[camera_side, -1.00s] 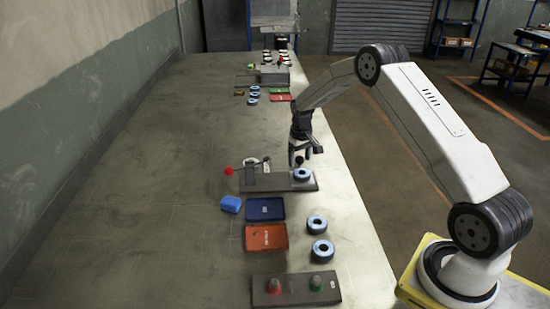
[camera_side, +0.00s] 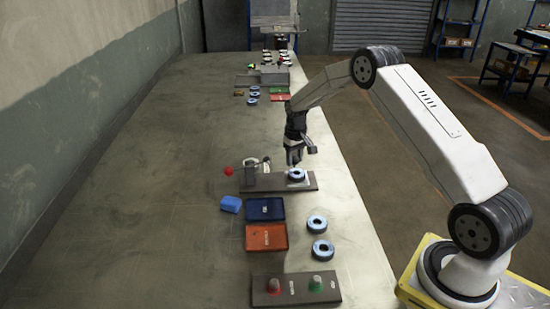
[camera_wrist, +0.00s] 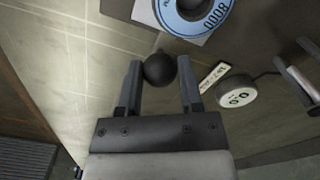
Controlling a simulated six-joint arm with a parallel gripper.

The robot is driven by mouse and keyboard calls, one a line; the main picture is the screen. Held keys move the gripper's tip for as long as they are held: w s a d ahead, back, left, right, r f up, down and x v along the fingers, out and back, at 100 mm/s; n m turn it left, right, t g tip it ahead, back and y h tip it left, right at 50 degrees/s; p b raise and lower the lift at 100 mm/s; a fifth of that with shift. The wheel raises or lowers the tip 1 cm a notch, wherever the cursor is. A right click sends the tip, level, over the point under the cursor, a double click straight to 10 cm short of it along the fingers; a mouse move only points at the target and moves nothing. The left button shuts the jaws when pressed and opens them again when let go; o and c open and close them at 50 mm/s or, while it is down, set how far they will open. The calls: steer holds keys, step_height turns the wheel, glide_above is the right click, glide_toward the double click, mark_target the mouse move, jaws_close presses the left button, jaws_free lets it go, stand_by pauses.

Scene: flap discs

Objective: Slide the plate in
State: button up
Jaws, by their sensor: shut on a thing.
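The plate (camera_wrist: 145,12) is a pale sheet under a blue-ringed flap disc (camera_wrist: 194,12) marked 0008, at the top of the wrist view. In the side view the disc (camera_side: 297,174) lies flat on the right part of a grey fixture base (camera_side: 268,184). My gripper (camera_wrist: 160,72) is shut on a round black knob (camera_wrist: 160,70) beside the plate. In the side view my gripper (camera_side: 294,161) is just behind the disc, and the knob is hard to make out. A clamp-like device (camera_side: 251,166) stands on the fixture's left, with a red ball (camera_side: 229,171) beside it.
Two more discs (camera_side: 318,224) sit to the right. A button panel (camera_side: 296,290) is nearest. The bench's left side is clear.

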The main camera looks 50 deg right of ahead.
steer(key=shift+w+a, duration=2.3)
steer(key=shift+w, duration=0.05)
steer(key=o, duration=0.9)
steer(key=shift+r, duration=0.15)
steer(key=shift+r, duration=3.85)
